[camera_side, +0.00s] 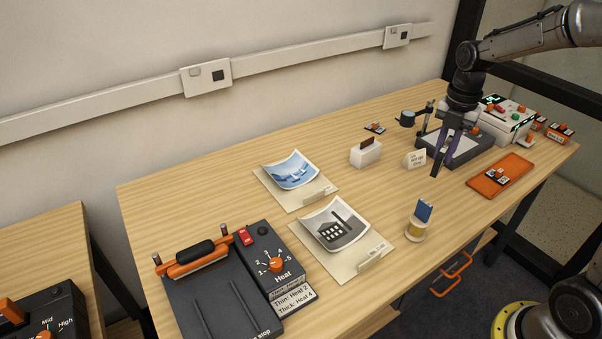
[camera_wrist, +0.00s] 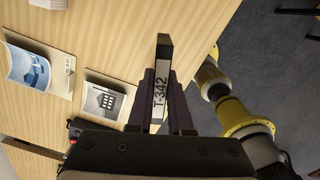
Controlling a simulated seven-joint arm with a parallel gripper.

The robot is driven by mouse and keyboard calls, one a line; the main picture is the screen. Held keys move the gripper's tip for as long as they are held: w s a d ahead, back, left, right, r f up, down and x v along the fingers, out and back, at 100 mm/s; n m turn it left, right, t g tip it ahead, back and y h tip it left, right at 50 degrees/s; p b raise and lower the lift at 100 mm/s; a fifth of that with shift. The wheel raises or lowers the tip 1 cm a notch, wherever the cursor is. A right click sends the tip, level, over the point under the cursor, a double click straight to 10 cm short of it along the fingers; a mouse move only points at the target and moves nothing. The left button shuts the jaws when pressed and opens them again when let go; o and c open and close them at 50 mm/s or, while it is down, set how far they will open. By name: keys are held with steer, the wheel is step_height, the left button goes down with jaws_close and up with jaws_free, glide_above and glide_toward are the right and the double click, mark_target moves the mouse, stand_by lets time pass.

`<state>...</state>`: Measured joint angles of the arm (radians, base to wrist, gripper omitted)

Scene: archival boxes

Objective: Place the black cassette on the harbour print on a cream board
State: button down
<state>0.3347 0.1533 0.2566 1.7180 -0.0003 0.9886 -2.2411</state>
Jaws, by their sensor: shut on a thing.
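My gripper (camera_side: 444,160) is shut on the black cassette (camera_side: 437,168) and holds it above the right part of the table. In the wrist view the cassette (camera_wrist: 164,50) stands between the fingers of my gripper (camera_wrist: 165,98), with a white label reading T-342. The harbour print (camera_side: 291,170) is a curled blue picture on a cream board (camera_side: 306,203) left of the table's middle. It also shows at the left of the wrist view (camera_wrist: 28,68). My gripper is well to the right of the print, apart from it.
A factory print (camera_side: 336,230) on a similar board lies nearer the front. A black heat machine (camera_side: 225,295) stands front left. A white slotted box (camera_side: 366,153), a card sign (camera_side: 415,159), a spool stand (camera_side: 416,230) and an orange tray (camera_side: 512,170) stand around. Bare wood lies between.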

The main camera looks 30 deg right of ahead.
steer(key=w+a+n, duration=0.3)
steer(key=w+a, duration=0.6)
steer(key=n, duration=0.2)
glide_above(314, 187)
steer(key=f, duration=1.2)
steer(key=shift+s, duration=0.3)
steer(key=shift+w+f, duration=0.3)
steer(key=shift+f, duration=1.55)
steer(key=shift+f, duration=0.15)
steer(key=c, duration=0.8)
jaws_free()
steer(key=shift+c, duration=0.2)
